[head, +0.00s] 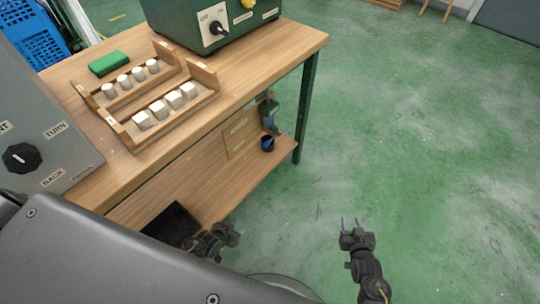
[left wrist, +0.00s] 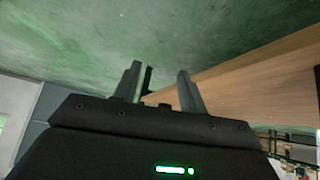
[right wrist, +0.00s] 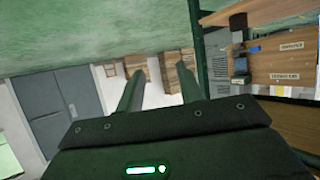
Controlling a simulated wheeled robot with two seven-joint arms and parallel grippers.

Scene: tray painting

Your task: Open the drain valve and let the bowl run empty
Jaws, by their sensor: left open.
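I cannot make out a bowl or a drain valve for certain. A green machine (head: 225,30) stands at the far end of the bench top, cut off by the top edge. It has a black knob (head: 217,28) on a white plate and a yellow part (head: 248,4) that may be a handle. My left gripper (head: 238,231) is open and empty, low beside the bench's lower shelf; its spread fingers show in the left wrist view (left wrist: 158,85). My right gripper (head: 350,222) is open and empty over the green floor, right of the bench; its fingers are apart in the right wrist view (right wrist: 158,85).
Wooden racks with several white blocks (head: 188,90) and white cylinders (head: 138,74), and a green block (head: 109,63), sit on the bench (head: 288,48). A grey panel with a black dial (head: 20,157) stands left. Floor at right is clear.

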